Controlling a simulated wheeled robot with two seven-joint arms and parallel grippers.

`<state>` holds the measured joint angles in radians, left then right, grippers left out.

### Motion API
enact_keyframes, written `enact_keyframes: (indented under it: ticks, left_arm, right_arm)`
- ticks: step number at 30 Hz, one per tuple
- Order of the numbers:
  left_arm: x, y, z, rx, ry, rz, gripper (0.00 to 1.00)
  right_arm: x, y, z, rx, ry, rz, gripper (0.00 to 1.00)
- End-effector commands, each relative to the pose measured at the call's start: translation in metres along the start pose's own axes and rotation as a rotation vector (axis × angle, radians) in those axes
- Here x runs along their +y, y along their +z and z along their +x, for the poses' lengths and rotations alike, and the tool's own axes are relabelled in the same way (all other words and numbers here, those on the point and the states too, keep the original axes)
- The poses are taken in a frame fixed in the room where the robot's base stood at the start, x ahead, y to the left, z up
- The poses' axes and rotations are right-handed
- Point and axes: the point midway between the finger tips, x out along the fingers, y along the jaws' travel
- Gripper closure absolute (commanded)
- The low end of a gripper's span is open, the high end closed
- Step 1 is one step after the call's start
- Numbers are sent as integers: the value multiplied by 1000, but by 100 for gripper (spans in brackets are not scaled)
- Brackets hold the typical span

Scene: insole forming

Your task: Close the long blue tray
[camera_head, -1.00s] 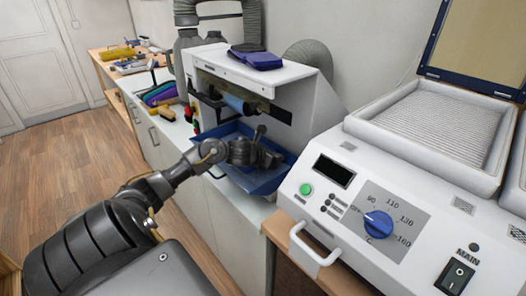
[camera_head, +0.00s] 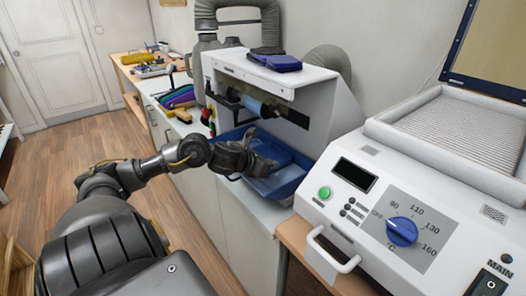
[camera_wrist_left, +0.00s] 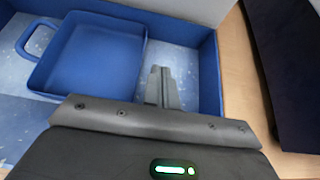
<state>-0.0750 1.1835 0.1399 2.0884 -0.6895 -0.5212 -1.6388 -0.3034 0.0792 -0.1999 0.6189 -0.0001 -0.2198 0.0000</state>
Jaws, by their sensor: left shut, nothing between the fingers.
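The long blue tray (camera_head: 284,183) sticks out at the base of the white grinding machine (camera_head: 318,118). In the left wrist view its blue wall (camera_wrist_left: 209,75) and dusty floor (camera_wrist_left: 182,62) show, with a smaller blue pan with a loop handle (camera_wrist_left: 88,58) lying inside. My left gripper (camera_head: 268,167) is over the tray, its fingers shut and empty. In the left wrist view the fingertips (camera_wrist_left: 160,72) point down into the tray beside the pan, near the right wall. I cannot tell whether they touch the tray. My right gripper is not in view.
A white heating unit (camera_head: 390,200) with a blue dial and a white handle stands at the right front. Dark blue pads (camera_head: 274,61) lie on the machine's top. Brushes and coloured pieces (camera_head: 177,97) lie on the counter at the left.

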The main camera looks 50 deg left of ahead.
Motion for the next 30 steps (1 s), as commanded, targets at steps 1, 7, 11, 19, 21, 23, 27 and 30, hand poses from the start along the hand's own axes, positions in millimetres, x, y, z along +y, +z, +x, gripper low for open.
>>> enact_keyframes:
  ticks: [1, 7, 11, 19, 21, 23, 27, 30]
  left_arm:
    - [-1, -3, -6, 4, -2, 7, 100]
    - [0, -1, -24, 2, 0, 1, 100]
    - [-1, -1, -30, 3, -1, 1, 100]
    - [-1, 0, -32, 2, -1, 1, 100]
    - [-1, 0, -32, 2, -1, 1, 100]
    - [-1, 0, -32, 2, -1, 1, 100]
    - [-1, 0, -32, 2, -1, 1, 100]
    - [-1, 0, -32, 2, -1, 1, 100]
  right_arm:
    - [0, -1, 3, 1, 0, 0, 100]
    - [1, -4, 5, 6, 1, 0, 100]
    - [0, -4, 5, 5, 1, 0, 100]
    - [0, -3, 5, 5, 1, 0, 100]
    - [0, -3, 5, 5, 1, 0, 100]
    - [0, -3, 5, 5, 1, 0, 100]
    - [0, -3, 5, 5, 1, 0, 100]
    - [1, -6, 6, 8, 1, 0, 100]
